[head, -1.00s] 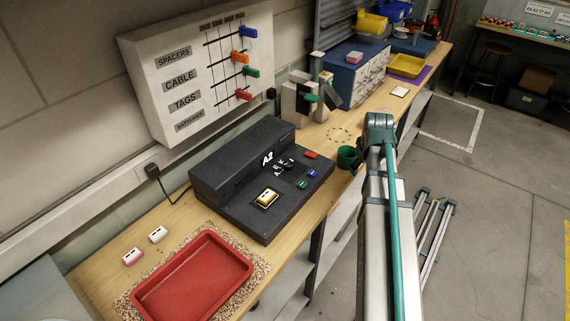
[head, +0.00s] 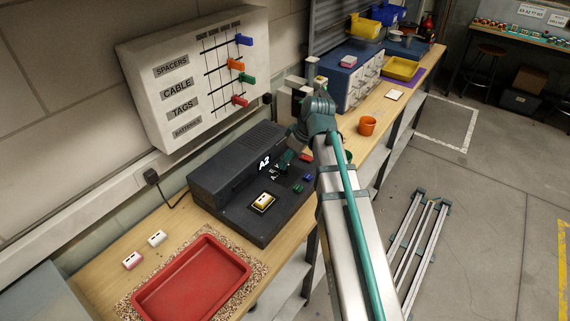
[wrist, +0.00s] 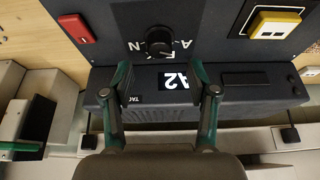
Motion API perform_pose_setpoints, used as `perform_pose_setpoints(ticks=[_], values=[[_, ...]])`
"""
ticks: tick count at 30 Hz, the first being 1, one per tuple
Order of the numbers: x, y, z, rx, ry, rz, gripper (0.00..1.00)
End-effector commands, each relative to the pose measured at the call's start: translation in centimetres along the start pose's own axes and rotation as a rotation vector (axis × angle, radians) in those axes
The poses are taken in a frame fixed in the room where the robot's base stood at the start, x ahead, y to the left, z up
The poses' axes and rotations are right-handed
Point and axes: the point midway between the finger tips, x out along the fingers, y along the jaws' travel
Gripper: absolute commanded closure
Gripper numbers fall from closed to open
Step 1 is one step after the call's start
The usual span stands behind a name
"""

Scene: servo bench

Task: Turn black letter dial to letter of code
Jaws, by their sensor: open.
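The black letter dial (wrist: 159,42) is a round knob on the dark console (head: 225,207), with white letters printed around it. In the wrist view it lies just beyond the fingertips, roughly between them. A lit display reads A2 (wrist: 173,80), upside down in the wrist view; it also shows in the head view (head: 264,163). My gripper (wrist: 163,76) is open and empty, its two green-edged fingers spread, apart from the dial. In the head view my gripper is over the console near the dial, and my arm hides part of that area.
A red tray (head: 190,280) lies at the near left. An orange cup (head: 367,126) stands on the bench behind my arm.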

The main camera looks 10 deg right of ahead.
Motion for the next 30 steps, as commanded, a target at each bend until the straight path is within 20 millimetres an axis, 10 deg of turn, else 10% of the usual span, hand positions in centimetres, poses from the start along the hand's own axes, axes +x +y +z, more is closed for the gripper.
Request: perform_pose_setpoints(ticks=[24, 30], values=[[5.1, 0.0, 0.0, 0.000, 0.000, 0.001, 0.41], [5.1, 0.0, 0.0, 0.000, 0.000, 0.001, 0.71]])
